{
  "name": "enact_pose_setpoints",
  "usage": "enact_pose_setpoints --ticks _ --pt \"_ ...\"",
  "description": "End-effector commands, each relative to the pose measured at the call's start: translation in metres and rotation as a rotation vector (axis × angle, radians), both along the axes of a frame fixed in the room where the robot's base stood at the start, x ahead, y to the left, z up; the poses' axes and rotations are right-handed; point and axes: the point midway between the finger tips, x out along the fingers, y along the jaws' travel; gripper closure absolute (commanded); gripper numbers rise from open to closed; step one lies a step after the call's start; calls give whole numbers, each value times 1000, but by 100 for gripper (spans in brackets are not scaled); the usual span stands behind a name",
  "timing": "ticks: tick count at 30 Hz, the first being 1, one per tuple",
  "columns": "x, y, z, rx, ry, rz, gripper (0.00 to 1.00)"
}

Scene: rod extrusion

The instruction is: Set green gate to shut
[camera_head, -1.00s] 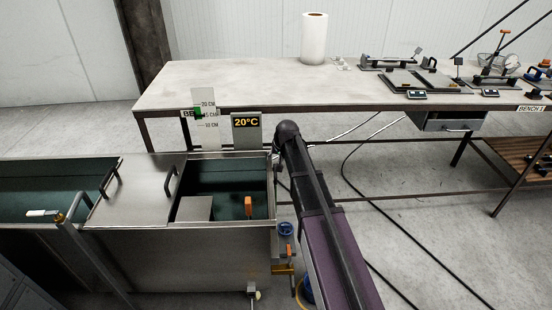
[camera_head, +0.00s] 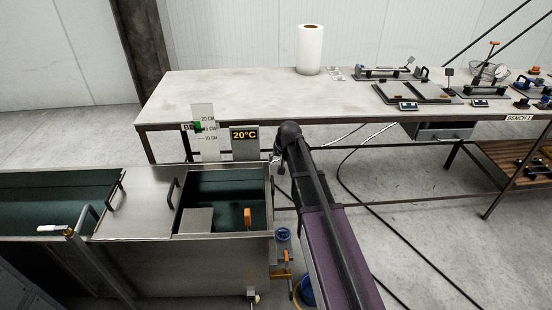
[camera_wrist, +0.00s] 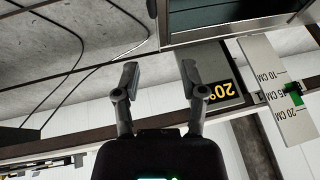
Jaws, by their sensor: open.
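The only bright green piece that I see is a small green marker (camera_head: 198,126) on a white upright scale (camera_head: 205,146), near its 15 CM mark. The marker also shows in the wrist view (camera_wrist: 296,95) at the right edge, with the scale upside down. I cannot tell whether it is the green gate, and no other green gate is plain to see. My gripper (camera_wrist: 160,72) is open and empty in the wrist view, its fingers apart and left of the scale. A dark display reading 20°C (camera_wrist: 215,72) lies behind its right finger. The gripper itself is not visible in the head view.
A steel tank (camera_head: 200,262) with a lid (camera_head: 136,205) and an orange handle (camera_head: 247,217) stands in front. A blue valve (camera_head: 283,235) is at its right end. A long bench (camera_head: 235,92) with tools stands behind. Cables (camera_head: 370,205) run over the floor.

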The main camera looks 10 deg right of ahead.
Motion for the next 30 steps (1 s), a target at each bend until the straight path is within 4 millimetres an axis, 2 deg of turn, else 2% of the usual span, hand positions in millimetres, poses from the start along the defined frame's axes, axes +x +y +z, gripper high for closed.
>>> enact_pose_setpoints --ticks 1,19,30 --pt "-3 -1 9 0 0 0 46" --pt "-25 -8 58 0 0 0 46" --pt "-77 0 44 -35 82 42 46"
